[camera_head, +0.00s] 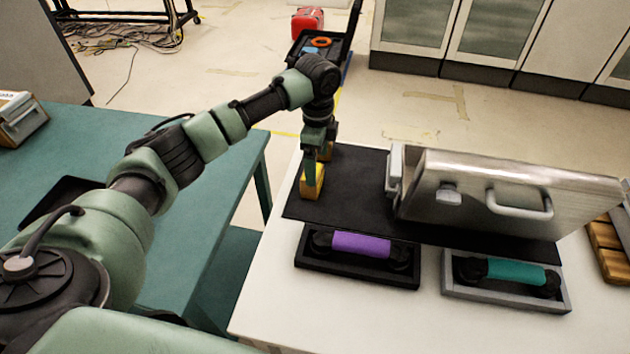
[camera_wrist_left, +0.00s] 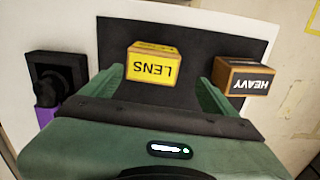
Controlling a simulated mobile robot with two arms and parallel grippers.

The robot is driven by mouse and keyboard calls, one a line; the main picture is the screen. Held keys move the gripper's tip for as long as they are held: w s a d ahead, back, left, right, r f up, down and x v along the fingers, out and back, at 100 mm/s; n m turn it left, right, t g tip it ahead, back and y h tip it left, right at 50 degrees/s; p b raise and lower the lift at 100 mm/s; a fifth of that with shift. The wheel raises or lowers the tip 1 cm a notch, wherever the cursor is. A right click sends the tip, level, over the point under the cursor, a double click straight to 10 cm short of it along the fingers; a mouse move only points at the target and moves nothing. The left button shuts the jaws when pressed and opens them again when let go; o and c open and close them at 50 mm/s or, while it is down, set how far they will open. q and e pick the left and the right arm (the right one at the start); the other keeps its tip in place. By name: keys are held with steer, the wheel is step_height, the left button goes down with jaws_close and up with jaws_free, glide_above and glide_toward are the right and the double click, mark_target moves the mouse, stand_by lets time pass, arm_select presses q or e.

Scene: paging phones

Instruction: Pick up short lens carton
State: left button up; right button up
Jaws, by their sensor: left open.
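The short lens carton (camera_head: 312,186) is a small yellow box on the left end of the black mat. In the left wrist view its yellow face (camera_wrist_left: 152,66) reads LENS, upside down. My left gripper (camera_head: 316,170) points down over it and is open. In the wrist view the two green fingers of the gripper (camera_wrist_left: 160,77) stand to either side of the carton, with a gap to each. I cannot tell how far down the fingers reach. A brown box marked HEAVY (camera_wrist_left: 243,78) sits close outside the right finger. My right gripper is not in view.
The black mat (camera_head: 352,172) lies on a white table (camera_head: 270,308). A silver case (camera_head: 480,190) stands on its right part. A purple handset (camera_head: 362,245) and a teal handset (camera_head: 516,271) lie in cradles in front. A teal table (camera_head: 215,185) is at left.

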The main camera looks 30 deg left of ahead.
arm_select(q)
steer(key=shift+s+a+f, duration=0.1)
steer(key=shift+s+f, duration=0.2)
steer(key=shift+f, duration=0.5)
steer(key=f, duration=0.1)
steer(key=f+p, duration=0.1)
steer(key=f, duration=0.2)
steer(key=shift+s+a+f, duration=0.25)
steer(key=shift+s+f, duration=0.1)
steer(key=shift+f, duration=0.05)
steer(key=c, duration=1.5)
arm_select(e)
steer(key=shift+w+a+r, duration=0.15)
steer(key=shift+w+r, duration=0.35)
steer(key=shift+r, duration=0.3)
arm_select(q)
steer(key=shift+r, duration=0.1)
